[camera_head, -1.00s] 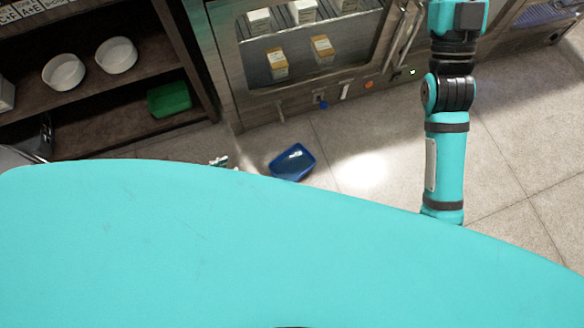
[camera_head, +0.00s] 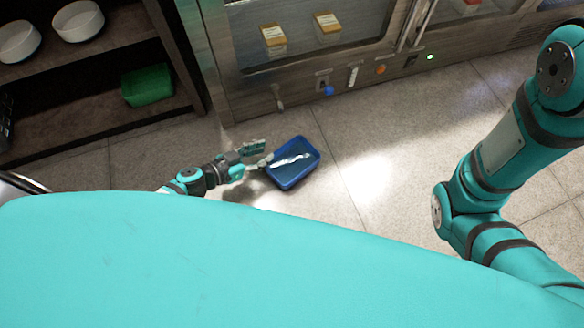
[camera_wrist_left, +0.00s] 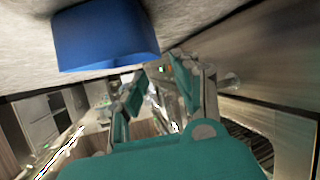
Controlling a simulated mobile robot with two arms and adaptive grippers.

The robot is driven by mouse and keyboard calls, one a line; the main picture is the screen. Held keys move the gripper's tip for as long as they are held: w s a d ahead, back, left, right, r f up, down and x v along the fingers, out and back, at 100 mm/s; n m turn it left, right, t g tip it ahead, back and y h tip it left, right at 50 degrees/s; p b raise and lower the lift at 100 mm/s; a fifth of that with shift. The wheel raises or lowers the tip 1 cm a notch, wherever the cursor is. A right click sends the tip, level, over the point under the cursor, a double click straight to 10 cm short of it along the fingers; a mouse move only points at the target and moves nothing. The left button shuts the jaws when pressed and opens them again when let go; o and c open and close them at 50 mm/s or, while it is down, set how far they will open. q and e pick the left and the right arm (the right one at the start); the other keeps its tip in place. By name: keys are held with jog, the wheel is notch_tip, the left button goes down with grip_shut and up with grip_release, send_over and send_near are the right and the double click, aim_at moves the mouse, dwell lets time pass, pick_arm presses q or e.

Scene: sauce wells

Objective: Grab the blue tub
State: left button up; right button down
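The blue tub (camera_head: 284,178) is on the grey floor in front of the steel cabinet. It looks upright and empty, with a bright glint inside. My left gripper (camera_head: 262,154) is close to the tub's left side, its fingers apart and empty. In the left wrist view the tub (camera_wrist_left: 105,38) is large at the upper left, above and beside the spread fingers (camera_wrist_left: 160,88), not between them. I cannot tell whether a finger touches it. My right arm shows at the right of the head view, but its gripper is out of frame.
A dark shelf (camera_head: 100,121) at the left holds a green tub (camera_head: 147,86) and white bowls (camera_head: 78,21). The steel cabinet (camera_head: 290,89) stands behind the tub and has boxes behind glass. Open floor (camera_head: 370,170) lies to the tub's right.

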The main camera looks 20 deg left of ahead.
aim_at(283, 147)
pick_arm(q)
jog(key=b+x, duration=0.1)
jog(key=x, duration=0.2)
jog(key=shift+f, duration=0.1)
jog(key=b+x, duration=0.2)
jog(key=f+b+x, duration=0.1)
jog(key=b+x, duration=0.1)
jog(key=shift+d+f, duration=0.1)
jog(key=shift+d, duration=0.05)
jog(key=shift+w+d, duration=0.15)
jog(key=shift+w, duration=0.05)
jog(key=shift+c, duration=0.3)
grip_shut()
